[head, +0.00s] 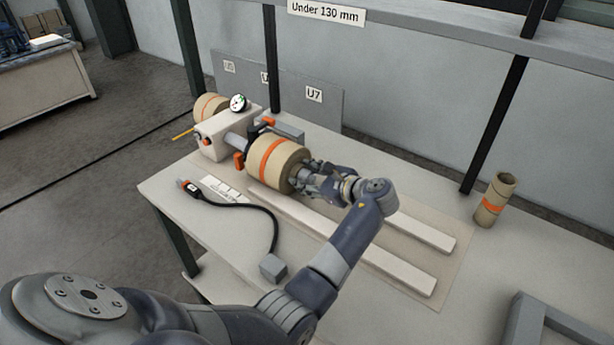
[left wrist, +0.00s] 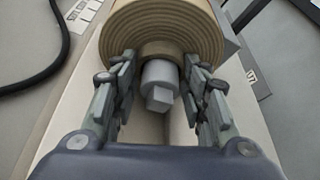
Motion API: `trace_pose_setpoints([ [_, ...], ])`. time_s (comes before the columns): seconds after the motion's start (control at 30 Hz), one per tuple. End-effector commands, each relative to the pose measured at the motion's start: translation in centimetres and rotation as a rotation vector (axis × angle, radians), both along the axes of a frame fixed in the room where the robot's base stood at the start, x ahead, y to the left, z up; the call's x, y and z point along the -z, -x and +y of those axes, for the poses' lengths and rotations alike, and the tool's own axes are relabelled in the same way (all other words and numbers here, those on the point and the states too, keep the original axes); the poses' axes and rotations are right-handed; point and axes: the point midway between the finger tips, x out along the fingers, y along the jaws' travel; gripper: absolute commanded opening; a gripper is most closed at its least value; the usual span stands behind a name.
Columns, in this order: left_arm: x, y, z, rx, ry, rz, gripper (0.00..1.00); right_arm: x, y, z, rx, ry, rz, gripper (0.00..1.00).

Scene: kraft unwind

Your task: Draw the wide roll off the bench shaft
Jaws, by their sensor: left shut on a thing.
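The wide roll (head: 274,164) is kraft brown with an orange band. It sits on the bench shaft (head: 236,140), which comes out of a pale housing (head: 222,132). My left gripper (head: 308,177) is at the roll's near end face. In the left wrist view the roll (left wrist: 163,28) fills the top, with the grey shaft end (left wrist: 159,88) sticking out of its core. The gripper's fingers (left wrist: 160,75) lie either side of the shaft end and reach the roll's face, shut on the roll. Their exact contact is partly hidden. My right gripper is not in view.
Two pale rails (head: 405,265) run along the bench below the roll. A black cable (head: 262,207) with an orange-tipped handle lies at left. A narrow upright roll (head: 494,200) stands at right. A grey frame (head: 548,325) is at the front right. Dark posts stand behind.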

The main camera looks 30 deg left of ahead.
Motion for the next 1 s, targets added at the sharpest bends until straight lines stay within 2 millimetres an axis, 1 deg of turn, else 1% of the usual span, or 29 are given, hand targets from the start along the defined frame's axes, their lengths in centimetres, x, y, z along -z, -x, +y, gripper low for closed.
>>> trace_pose_setpoints([
  [0.1,0.2,0.1,-0.7,0.002,0.005,0.006,0.08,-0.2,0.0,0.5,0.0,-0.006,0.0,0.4],
  [0.27,0.3,0.1,-1.3,0.003,0.006,0.007,0.08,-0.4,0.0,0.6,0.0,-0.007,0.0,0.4],
  [0.7,0.4,0.3,-2.9,0.003,0.007,0.008,0.08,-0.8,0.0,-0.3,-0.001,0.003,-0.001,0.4],
  [1.0,0.5,0.4,-4.0,0.003,0.01,0.008,0.08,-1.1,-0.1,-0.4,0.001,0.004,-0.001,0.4],
])
